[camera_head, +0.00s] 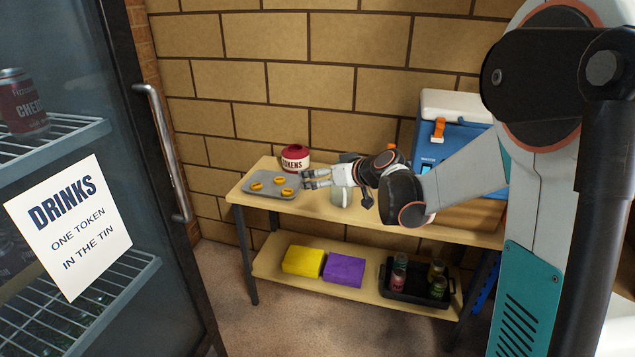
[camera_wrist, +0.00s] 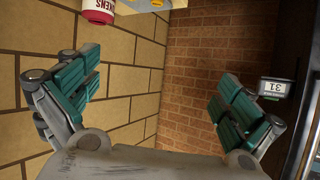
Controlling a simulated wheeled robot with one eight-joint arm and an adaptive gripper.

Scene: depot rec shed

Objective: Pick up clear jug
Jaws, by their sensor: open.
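My gripper (camera_head: 317,178) is over the wooden table near the tray, its fingers pointing left. In the wrist view its teal-padded fingers (camera_wrist: 155,100) are spread wide, with nothing seen held between them. A pale grey-green, see-through-looking thing (camera_head: 341,190) stands on the table just behind and below the gripper and wrist. It may be the clear jug, but my arm hides much of it. I cannot tell its full shape or whether the gripper touches it. No jug can be made out in the wrist view.
A grey tray (camera_head: 257,192) with several orange-yellow rings and a red tokens tin (camera_head: 295,157) are on the tabletop (camera_head: 310,207). A blue cooler (camera_head: 449,143) stands right. The lower shelf holds yellow and purple packs and a black tray (camera_head: 405,289). A drinks fridge (camera_head: 185,270) is left.

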